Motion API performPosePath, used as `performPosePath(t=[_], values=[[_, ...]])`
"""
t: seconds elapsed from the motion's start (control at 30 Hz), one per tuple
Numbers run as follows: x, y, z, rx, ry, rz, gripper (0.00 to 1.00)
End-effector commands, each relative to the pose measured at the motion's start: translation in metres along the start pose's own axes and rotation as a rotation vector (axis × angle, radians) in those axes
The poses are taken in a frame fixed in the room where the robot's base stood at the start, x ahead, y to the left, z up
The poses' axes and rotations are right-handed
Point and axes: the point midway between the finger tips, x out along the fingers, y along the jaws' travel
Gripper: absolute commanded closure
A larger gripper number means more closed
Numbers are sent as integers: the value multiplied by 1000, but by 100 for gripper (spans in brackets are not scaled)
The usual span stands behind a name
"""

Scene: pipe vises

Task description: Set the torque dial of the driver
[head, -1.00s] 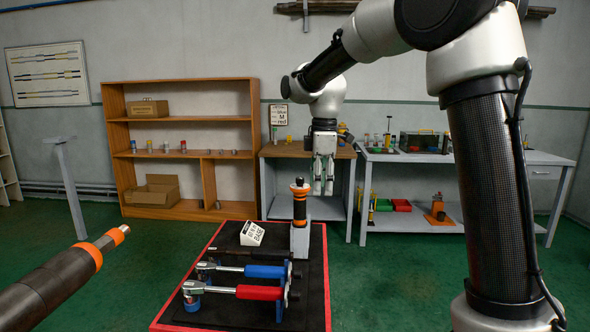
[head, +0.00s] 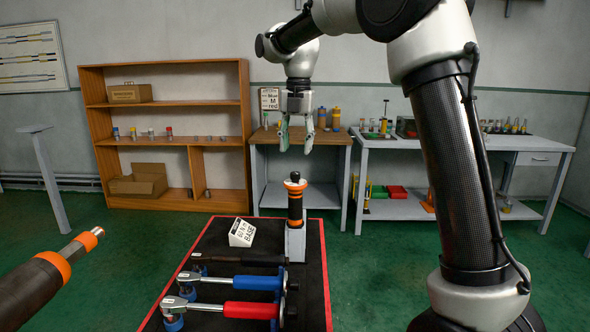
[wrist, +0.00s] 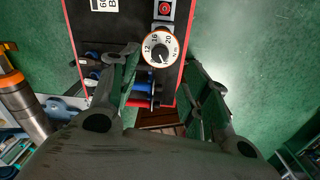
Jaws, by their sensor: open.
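The driver (head: 295,208) stands upright in a grey holder on a black mat. It has a black grip, orange bands and a black knob on top. In the wrist view its round white dial (wrist: 150,52) has an orange rim, numbers including 12, 16 and 20, and "N·m". I cannot read the exact setting. My gripper (head: 297,146) is open and empty, pointing down above the driver in the head view, apart from it. In the wrist view the spread fingers of my gripper (wrist: 165,78) lie to either side, below the dial.
Red-handled (head: 250,310) and blue-handled (head: 257,283) wrenches lie in front on the red-edged mat (head: 312,285). A wooden shelf (head: 165,62) and workbenches (head: 460,142) stand behind. Green floor is open around the mat.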

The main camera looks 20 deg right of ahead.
Motion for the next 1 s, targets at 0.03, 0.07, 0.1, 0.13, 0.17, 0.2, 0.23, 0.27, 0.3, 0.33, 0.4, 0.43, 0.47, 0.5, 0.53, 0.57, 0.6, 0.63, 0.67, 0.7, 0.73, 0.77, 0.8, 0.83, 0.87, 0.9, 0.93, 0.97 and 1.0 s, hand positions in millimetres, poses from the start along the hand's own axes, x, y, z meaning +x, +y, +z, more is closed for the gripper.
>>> performPosePath(t=[0.03, 0.07, 0.1, 0.13, 0.17, 0.2, 0.23, 0.27, 0.3, 0.33, 0.4, 0.43, 0.47, 0.5, 0.53, 0.57, 0.6, 0.63, 0.67, 0.7, 0.73, 0.77, 0.8, 0.83, 0.87, 0.9, 0.93, 0.97, 1.0], values=[[1, 0, 0, -22, 1, -1, 53], [2, 0, 0, -35, 1, -1, 53], [4, 0, 0, -45, 2, -2, 53], [7, 0, 0, -50, 2, -2, 53], [10, 0, 0, -52, 2, -2, 53], [16, 0, 0, -52, 2, -2, 53], [21, -1, -1, -52, 3, -3, 53], [26, 0, -1, -51, 2, -2, 53], [33, -1, -1, -51, 3, -3, 53], [38, 0, -1, -51, 2, -2, 53], [50, -1, -1, -50, 3, -2, 53], [55, -1, -1, -50, 2, -2, 53], [59, -1, -1, -50, 3, -2, 53], [65, 0, -1, -50, 2, -2, 53], [68, 0, -1, -49, 2, -2, 53], [71, 0, 0, -49, 2, -2, 53], [74, 0, 0, -49, 1, -1, 53], [75, 0, 0, -49, 1, -1, 53], [77, 0, 0, -49, 1, -1, 53], [78, 0, 0, -49, 1, -1, 53], [78, 0, 0, -49, 1, -1, 53], [78, 0, 0, -49, 1, -1, 53], [79, 0, 0, -49, 1, -1, 53], [78, 0, 0, -49, 1, -1, 53], [78, 0, 0, -49, 1, 0, 53], [78, 0, 0, -49, 0, 0, 53], [78, 0, 0, -49, 0, 0, 53], [78, 0, 0, -49, 0, 0, 58], [78, 0, 0, -48, 0, 0, 66]])
